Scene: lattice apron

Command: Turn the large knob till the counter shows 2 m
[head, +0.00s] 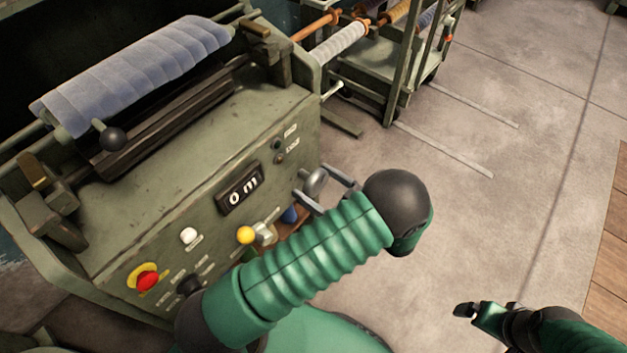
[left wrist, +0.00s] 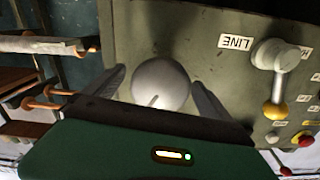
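The large knob (head: 316,181) is a round grey knob on the right part of the green machine's front panel. The left wrist view shows its pale round face (left wrist: 160,84) with a short dark mark near the lower edge. My left gripper (head: 325,187) is at the knob, one finger on either side. In the left wrist view the fingers (left wrist: 162,92) are spread, with a narrow gap visible at least on the left side. The counter (head: 240,189) reads 0 m. My right gripper (head: 468,309) is low at the right over the floor, far from the panel; its finger opening is unclear.
A yellow-tipped lever (head: 246,235), a white button (head: 188,236) and a red button (head: 147,280) are on the panel left of the knob. A roll of blue-grey quilted cloth (head: 140,72) lies on top. A spool rack (head: 392,60) stands behind. The floor (head: 520,170) at right is clear.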

